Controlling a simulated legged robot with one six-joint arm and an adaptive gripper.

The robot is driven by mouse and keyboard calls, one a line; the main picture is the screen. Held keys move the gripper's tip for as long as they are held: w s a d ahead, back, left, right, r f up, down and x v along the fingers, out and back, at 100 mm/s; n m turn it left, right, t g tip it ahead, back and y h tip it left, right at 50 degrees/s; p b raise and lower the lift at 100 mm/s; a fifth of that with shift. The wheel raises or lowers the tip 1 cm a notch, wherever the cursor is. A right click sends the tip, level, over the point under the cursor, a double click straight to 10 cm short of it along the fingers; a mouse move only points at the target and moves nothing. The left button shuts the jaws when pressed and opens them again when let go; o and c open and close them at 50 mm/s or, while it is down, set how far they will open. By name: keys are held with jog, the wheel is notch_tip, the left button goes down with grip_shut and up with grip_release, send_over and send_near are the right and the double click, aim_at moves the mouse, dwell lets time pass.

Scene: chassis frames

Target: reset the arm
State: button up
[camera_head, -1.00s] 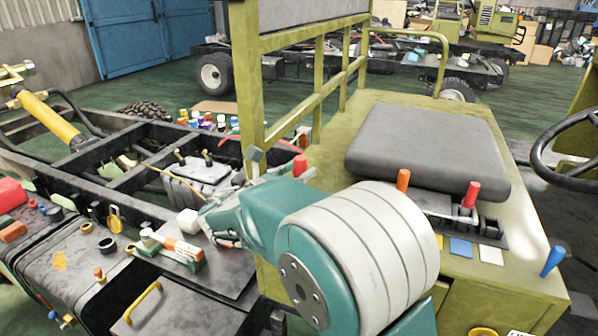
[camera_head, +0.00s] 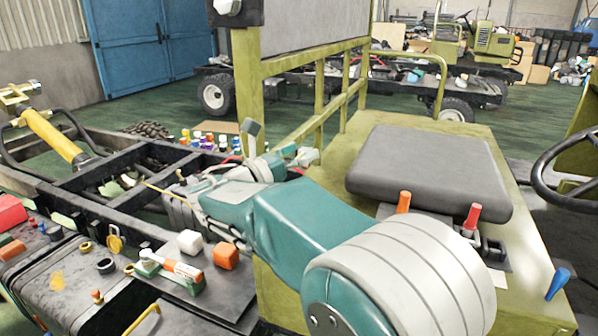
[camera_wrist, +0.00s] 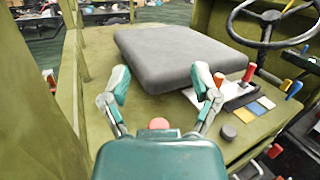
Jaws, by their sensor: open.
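My teal arm reaches across the middle of the head view. My gripper (camera_head: 282,148) is up by the olive cab frame and partly hidden behind my arm. In the wrist view my gripper (camera_wrist: 161,82) has its two grey-and-teal fingers spread wide with nothing between the tips. Beyond it is the olive cab with a dark grey seat cushion (camera_wrist: 180,55). A red knob (camera_wrist: 159,123) shows low between the fingers, partly hidden by my gripper's body.
An orange block (camera_head: 226,256) and a white cube (camera_head: 189,242) sit on the dark deck at left. The olive cab frame (camera_head: 248,95) stands close to my gripper. Orange, red and blue levers (camera_head: 557,284) rise at right, before a steering wheel (camera_head: 575,165).

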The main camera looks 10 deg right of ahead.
jog(key=shift+r, duration=0.3)
jog(key=s+d+f+m+g+y, duration=0.3)
jog(key=s+d+f+m+y, duration=0.15)
jog(key=s, duration=0.25)
jog(key=s+d+f+m+g+y, duration=0.35)
jog(key=s+d+m, duration=0.25)
jog(key=s, duration=0.2)
jog(key=s+a+f+m+t+y, duration=0.1)
jog(key=s+a+f+m+y, duration=0.2)
jog(key=s+m, duration=0.4)
jog(key=s+a+f+m+t+y, duration=0.1)
jog(key=s+a+f+m+y, duration=0.3)
jog(key=s+f+m+y, duration=0.2)
jog(key=shift+s+f+m, duration=0.15)
jog(key=shift+s+m, duration=0.6)
jog(key=shift+m, duration=0.2)
